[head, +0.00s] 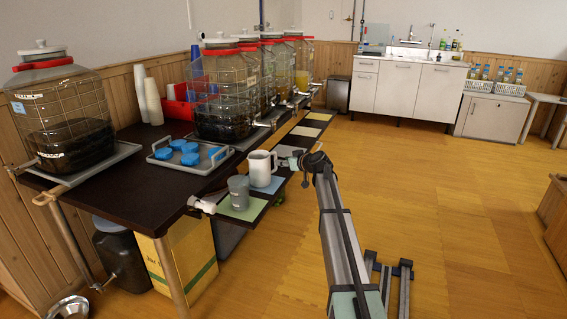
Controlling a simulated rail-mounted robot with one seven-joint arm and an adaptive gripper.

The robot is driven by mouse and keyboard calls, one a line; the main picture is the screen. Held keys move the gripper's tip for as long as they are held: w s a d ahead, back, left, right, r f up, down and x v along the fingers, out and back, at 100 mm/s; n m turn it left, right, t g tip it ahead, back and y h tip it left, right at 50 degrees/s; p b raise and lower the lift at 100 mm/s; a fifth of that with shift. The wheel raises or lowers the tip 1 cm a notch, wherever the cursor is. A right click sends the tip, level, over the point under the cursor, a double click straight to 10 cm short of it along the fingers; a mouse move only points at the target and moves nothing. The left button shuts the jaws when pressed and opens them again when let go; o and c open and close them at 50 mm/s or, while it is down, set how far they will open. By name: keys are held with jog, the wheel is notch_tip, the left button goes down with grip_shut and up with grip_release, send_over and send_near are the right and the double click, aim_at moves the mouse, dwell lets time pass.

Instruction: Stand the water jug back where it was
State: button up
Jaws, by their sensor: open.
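The water jug (261,170), a pale grey-white pitcher with its handle on the right, stands upright on the low shelf at the table's front edge. A blue mat (274,185) lies under or beside its base. My gripper (285,161) is open at the jug's handle side, very close to the handle. Whether the fingers touch the handle or are around it is too small to tell.
A grey cup (238,193) stands on a green mat (246,212) left of the jug. A large tapped jar (224,90) stands behind, with other jars beyond. A tray (160,155) holds blue lids. Floor to the right is clear.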

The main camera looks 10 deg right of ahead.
jog(key=shift+s+d+r, duration=0.2)
jog(key=shift+s+d, duration=0.05)
jog(key=shift+s, duration=0.3)
jog(key=shift+s, duration=0.1)
jog(key=v, duration=1.2)
